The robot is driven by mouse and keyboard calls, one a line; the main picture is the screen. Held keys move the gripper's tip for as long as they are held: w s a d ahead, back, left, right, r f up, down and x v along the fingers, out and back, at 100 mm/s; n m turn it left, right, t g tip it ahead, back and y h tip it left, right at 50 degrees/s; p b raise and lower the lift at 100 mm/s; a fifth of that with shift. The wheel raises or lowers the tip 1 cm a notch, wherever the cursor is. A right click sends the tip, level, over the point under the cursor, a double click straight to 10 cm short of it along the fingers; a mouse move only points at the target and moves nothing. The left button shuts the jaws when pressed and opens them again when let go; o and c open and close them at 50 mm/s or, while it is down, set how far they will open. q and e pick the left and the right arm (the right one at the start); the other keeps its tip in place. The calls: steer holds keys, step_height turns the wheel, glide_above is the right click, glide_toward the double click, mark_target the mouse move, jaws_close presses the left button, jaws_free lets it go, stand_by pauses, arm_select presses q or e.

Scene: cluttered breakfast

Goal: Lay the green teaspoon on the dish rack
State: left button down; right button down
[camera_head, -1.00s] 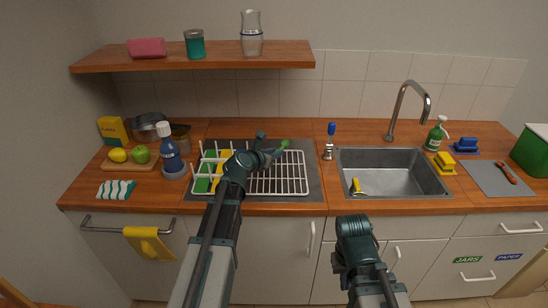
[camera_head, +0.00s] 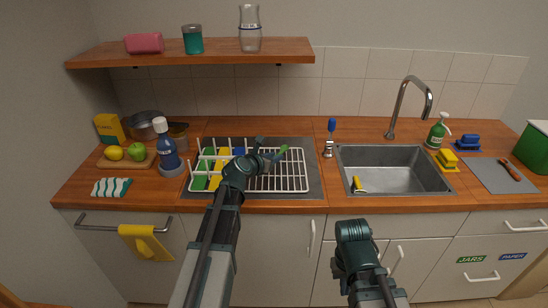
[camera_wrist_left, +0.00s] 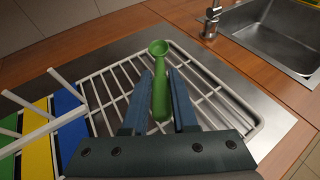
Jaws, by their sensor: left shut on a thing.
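The green teaspoon (camera_head: 282,151) is over the dish rack (camera_head: 297,177) in the head view. My left gripper (camera_head: 270,158) is shut on it. In the left wrist view the green teaspoon (camera_wrist_left: 159,88) lies between the two fingers (camera_wrist_left: 159,105), its bowl pointing away from me. The white wire grid of the dish rack (camera_wrist_left: 207,110) shows beneath it; whether the spoon touches the wires I cannot tell. My right gripper (camera_head: 354,231) is low in front of the counter, and its fingertips are not clear.
Green, yellow and blue boards (camera_head: 223,160) stand in the rack's left part among white prongs. The sink (camera_head: 392,168) lies to the right, with a steel-and-blue item (camera_head: 329,140) between. A blue bottle (camera_head: 166,148) stands left of the rack. The rack's right grid is bare.

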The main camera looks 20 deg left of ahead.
mark_target(274, 172)
arm_select(q)
steer(key=shift+f+b, duration=1.5)
steer(key=shift+f, duration=0.35)
steer(key=shift+f+b, duration=0.35)
steer(key=shift+b, duration=0.05)
steer(key=c, duration=0.6)
jaws_free()
steer(key=o, duration=0.5)
steer(key=shift+o, duration=0.2)
steer(key=shift+s, duration=0.1)
steer(key=shift+p+v, duration=2.7)
steer(key=shift+v, duration=4.15)
